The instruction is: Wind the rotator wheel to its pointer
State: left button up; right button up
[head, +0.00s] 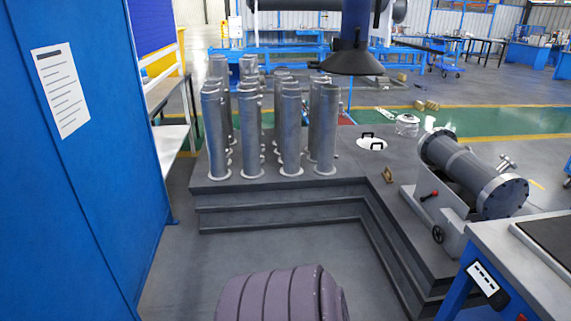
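The rotator (452,243) is a light grey stand on the dark platform at the right. A small black handwheel (437,234) sits on its near left face. A lever with a red knob (434,194) sticks out above the wheel. A grey flanged shell (468,172) lies tilted on the rotator, with a bolted flange at each end. The pointer cannot be made out at this size. Neither of my grippers is in view.
Several upright grey pipes (250,130) stand on the stepped platform (350,182). A workbench (535,262) is close at the right, beside the rotator. A blue cabinet (70,180) fills the left. The floor (290,250) before the steps is partly clear.

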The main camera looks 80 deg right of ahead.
aim_at(438, 234)
jog(key=z, duration=3.9)
jog(key=i+j+z, duration=0.1)
jog(key=z, duration=0.4)
jog(key=i+j+z, duration=0.15)
jog(key=j, duration=0.15)
jog(key=i+j+z, duration=0.1)
jog(key=j, duration=0.25)
jog(key=i+j+z, duration=0.15)
jog(key=j, duration=0.2)
jog(key=i+j+z, duration=0.1)
jog(key=j, duration=0.3)
jog(key=i+j+z, duration=0.15)
jog(key=j, duration=0.2)
